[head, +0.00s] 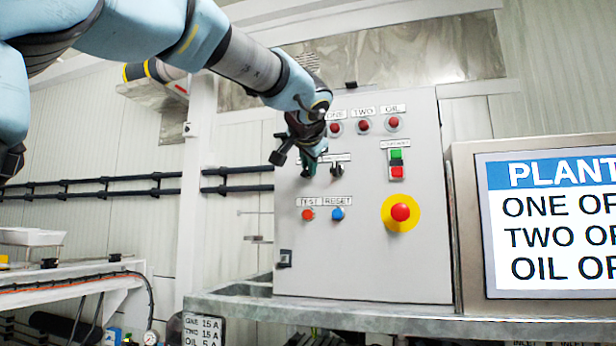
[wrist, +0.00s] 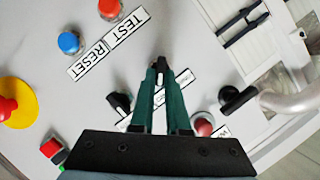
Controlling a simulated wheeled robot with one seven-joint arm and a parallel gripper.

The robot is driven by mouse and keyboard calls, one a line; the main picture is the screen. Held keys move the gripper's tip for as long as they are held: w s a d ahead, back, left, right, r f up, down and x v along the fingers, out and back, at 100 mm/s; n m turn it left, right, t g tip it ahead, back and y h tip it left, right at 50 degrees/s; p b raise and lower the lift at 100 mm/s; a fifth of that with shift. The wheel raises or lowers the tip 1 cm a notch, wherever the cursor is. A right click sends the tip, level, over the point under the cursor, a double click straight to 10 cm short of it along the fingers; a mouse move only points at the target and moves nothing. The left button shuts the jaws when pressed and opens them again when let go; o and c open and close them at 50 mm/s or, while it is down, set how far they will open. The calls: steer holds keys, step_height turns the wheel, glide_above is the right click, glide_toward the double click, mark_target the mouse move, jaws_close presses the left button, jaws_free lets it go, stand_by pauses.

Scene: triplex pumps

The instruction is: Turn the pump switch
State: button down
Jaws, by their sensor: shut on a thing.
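The grey control panel (head: 355,250) faces me. My gripper (head: 308,168) is at its left side, on the row below the red lamps. In the wrist view, the two green fingers of my gripper (wrist: 161,68) are shut on a small dark switch knob (wrist: 160,80), mostly hidden between the fingertips. A second black rotary switch (head: 337,170) is just to the right and apart from the fingers; it also shows in the wrist view (wrist: 120,102). The labels by both switches are partly covered, so I cannot read which is the pump switch.
Below are a red TEST button (head: 308,214) and a blue RESET button (head: 338,213). A red emergency button on yellow (head: 400,213) is at lower right, under green and red buttons (head: 397,163). Red lamps (head: 364,125) are above. A screen (head: 553,220) stands at right.

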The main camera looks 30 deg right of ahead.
stand_by(0.4)
steer(key=c, duration=0.9)
jaws_free()
steer(key=b+v, duration=0.2)
steer(key=v, duration=0.8)
steer(key=shift+s, duration=0.35)
steer(key=shift+a, duration=0.1)
